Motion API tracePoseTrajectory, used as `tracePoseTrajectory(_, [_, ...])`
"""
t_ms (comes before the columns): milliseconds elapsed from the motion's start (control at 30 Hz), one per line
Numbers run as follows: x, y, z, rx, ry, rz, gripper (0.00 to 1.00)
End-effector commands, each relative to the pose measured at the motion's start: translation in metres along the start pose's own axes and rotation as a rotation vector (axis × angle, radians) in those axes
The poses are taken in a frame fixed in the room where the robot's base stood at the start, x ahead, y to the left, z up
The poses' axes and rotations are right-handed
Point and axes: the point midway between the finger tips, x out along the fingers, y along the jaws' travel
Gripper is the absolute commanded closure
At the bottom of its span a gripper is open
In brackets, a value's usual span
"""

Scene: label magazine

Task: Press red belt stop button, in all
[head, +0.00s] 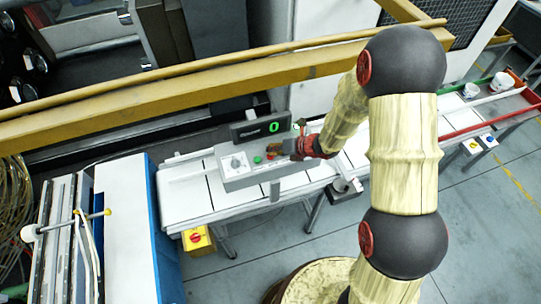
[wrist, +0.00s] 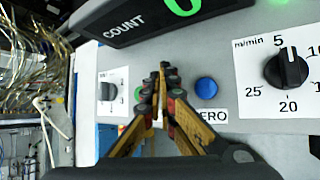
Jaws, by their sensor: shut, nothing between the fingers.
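A grey control panel (head: 238,169) stands on the conveyor, with a green button (head: 257,159) on its face. My gripper (head: 270,151) is shut and empty, right at this panel. In the wrist view the fingertips (wrist: 163,70) come together in front of the panel, between the green button (wrist: 139,94) and a blue button (wrist: 206,88). I cannot make out a red button on the panel; the fingers cover part of its face. I cannot tell whether they touch it. A yellow box (head: 190,246) with a red button (head: 196,238) is mounted below the conveyor's left end.
A counter display (head: 262,130) showing a green 0 stands behind the panel. A speed dial (wrist: 286,70) is right of the blue button. A yellow beam (head: 190,95) crosses behind the conveyor (head: 185,195). Cups (head: 471,90) stand at the far right. Floor in front is partly clear.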

Motion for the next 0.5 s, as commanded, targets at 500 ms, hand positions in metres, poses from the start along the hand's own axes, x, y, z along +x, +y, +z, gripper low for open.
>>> tracePoseTrajectory(500, [0.0044, -0.0032, -0.0036, 0.0, 0.001, 0.0, 1.0])
